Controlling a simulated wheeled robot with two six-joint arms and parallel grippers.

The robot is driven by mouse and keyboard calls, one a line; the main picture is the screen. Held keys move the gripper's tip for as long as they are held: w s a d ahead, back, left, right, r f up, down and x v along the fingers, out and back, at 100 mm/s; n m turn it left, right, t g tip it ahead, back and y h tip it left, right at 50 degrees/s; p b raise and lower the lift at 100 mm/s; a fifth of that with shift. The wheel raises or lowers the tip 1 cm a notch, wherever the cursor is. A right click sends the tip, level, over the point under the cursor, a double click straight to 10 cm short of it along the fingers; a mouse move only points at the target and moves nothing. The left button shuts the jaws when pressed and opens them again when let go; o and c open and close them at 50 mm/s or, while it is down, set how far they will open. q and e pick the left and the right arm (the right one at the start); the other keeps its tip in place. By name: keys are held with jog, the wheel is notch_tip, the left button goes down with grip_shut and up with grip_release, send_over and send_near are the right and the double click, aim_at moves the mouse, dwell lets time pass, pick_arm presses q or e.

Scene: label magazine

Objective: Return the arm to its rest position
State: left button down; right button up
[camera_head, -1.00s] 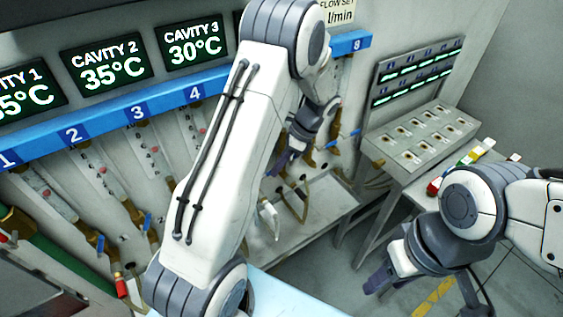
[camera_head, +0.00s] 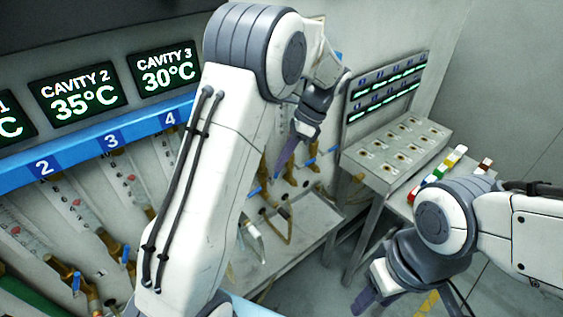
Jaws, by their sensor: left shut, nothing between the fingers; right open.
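My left arm rises from the bottom left across the middle of the head view, and its gripper (camera_head: 287,152) hangs in front of the valves under the blue numbered rail (camera_head: 98,140). Its purple fingers point down and left, shut and empty. My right arm comes in from the right edge, and its gripper (camera_head: 366,301) points down over the floor at the lower right. The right fingers are small and partly hidden by the wrist, with nothing seen in them.
Brass valves with blue levers (camera_head: 66,278) and flow tubes line the wall. A white shelf (camera_head: 300,232) stands below the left gripper. A grey socket panel (camera_head: 395,152) stands right of it, with coloured blocks (camera_head: 437,172) beside it. Displays (camera_head: 78,91) hang above the rail.

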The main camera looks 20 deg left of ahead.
dwell(0.3)
